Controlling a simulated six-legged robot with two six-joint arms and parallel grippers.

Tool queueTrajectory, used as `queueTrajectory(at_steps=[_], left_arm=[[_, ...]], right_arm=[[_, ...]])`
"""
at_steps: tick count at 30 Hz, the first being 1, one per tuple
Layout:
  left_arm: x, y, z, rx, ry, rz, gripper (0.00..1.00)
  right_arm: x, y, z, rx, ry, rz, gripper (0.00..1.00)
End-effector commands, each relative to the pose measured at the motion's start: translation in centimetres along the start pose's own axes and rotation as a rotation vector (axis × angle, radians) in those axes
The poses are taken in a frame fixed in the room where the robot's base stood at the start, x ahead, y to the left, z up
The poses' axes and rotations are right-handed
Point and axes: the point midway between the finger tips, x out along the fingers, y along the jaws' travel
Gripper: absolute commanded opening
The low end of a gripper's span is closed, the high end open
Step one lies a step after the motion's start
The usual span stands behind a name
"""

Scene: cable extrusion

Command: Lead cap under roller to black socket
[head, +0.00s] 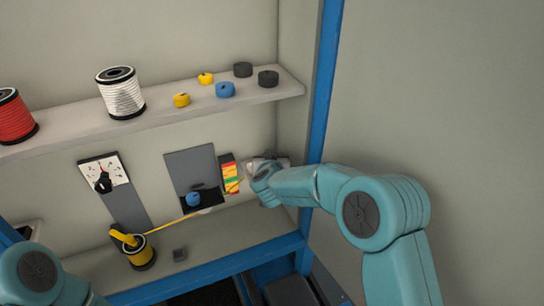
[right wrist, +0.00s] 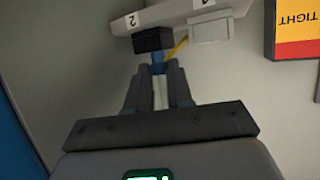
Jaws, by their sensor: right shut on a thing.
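My right gripper (right wrist: 159,88) is shut on a blue cap (right wrist: 158,62) at the end of the yellow cable (right wrist: 178,48). The black socket (right wrist: 152,40) is straight ahead of the cap; I cannot tell whether the cap touches or enters it. In the head view, the yellow cable (head: 168,224) runs from the yellow spool (head: 141,257), passes below the blue roller (head: 193,199) and rises right towards my right gripper (head: 262,172), whose fingers are hard to make out there. My left gripper is out of view; only part of that arm shows at bottom left.
A white socket (right wrist: 208,28) sits beside the black one on a numbered pale block (right wrist: 180,12). A coloured tension card (head: 230,178) is close left of my right gripper. A blue post (head: 325,80) stands to the right. The shelf (head: 60,140) above holds spools and small caps.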

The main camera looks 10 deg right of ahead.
Motion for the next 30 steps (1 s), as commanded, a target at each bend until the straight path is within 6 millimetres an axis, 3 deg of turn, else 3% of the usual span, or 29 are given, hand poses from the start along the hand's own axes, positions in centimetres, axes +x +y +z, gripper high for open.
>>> queueTrajectory(at_steps=[24, 25, 27, 30], left_arm=[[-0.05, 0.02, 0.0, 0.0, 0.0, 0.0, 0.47], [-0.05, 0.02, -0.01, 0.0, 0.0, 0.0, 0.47], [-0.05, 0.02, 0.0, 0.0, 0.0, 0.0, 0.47], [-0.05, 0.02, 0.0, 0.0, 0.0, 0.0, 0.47]], right_arm=[[0.17, 0.0, 0.46, 0.001, 0.0, 0.0, 0.0], [0.17, 0.0, 0.46, 0.001, 0.0, 0.0, 0.31], [0.17, 0.0, 0.45, 0.001, 0.0, 0.0, 0.51], [0.17, 0.0, 0.44, 0.001, 0.0, 0.0, 0.51]])
